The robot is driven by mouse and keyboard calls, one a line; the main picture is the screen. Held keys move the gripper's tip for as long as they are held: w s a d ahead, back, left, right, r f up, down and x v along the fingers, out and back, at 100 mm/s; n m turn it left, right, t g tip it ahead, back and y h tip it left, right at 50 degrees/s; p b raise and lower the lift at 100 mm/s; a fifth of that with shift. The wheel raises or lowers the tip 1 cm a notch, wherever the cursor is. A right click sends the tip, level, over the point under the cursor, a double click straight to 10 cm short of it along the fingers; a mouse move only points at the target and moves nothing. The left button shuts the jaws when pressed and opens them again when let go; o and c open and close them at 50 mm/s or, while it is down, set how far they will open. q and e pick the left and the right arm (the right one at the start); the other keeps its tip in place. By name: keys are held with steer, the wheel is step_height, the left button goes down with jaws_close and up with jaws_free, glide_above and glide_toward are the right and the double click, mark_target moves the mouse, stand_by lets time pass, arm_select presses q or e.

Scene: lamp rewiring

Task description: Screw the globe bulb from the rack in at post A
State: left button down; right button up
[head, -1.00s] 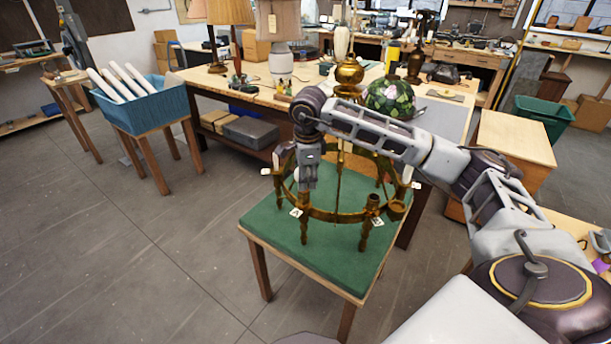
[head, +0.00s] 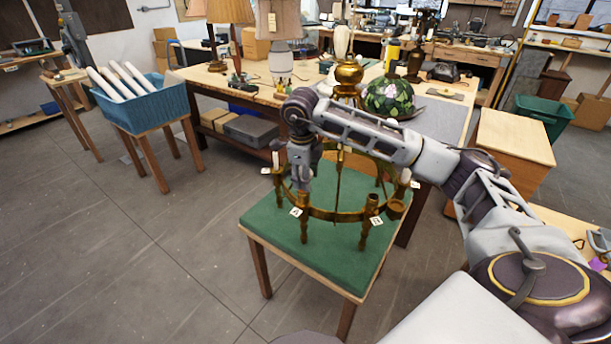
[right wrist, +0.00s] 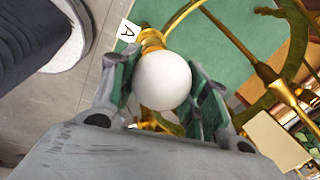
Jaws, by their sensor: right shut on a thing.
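The white globe bulb (right wrist: 163,80) sits between the green-padded fingers of my right gripper (right wrist: 166,92) in the right wrist view. The gripper is shut on it. Just beyond the bulb is a brass socket (right wrist: 151,38) beside the tag marked A (right wrist: 126,31). The bulb hides its own base, so I cannot tell whether it is in the socket. In the head view my right gripper (head: 299,184) points down over the near left of the brass ring frame (head: 338,214), above a post with a white tag (head: 296,212). My left gripper is not in view.
The frame stands on a green-topped table (head: 268,222). Other posts with tags (head: 377,221) ring it. Behind is a workbench (head: 215,80) with lamps and a flowered globe shade (head: 388,97). A blue bin (head: 150,108) with white tubes stands left. The floor between is clear.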

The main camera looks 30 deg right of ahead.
steer(key=shift+m, duration=0.3)
steer(key=shift+a+m+p, duration=0.1)
steer(key=shift+m+p, duration=0.3)
steer(key=shift+m, duration=1.3)
steer(key=shift+s+a+m+g+p, duration=0.1)
steer(key=shift+m+g+p, duration=0.4)
steer(key=shift+m, duration=1.6)
steer(key=shift+m+g+p, duration=0.3)
steer(key=shift+m+p, duration=0.1)
steer(key=shift+m, duration=0.8)
steer(key=shift+a+m+p, duration=0.15)
steer(key=shift+m+p, duration=0.45)
steer(key=shift+m, duration=1.1)
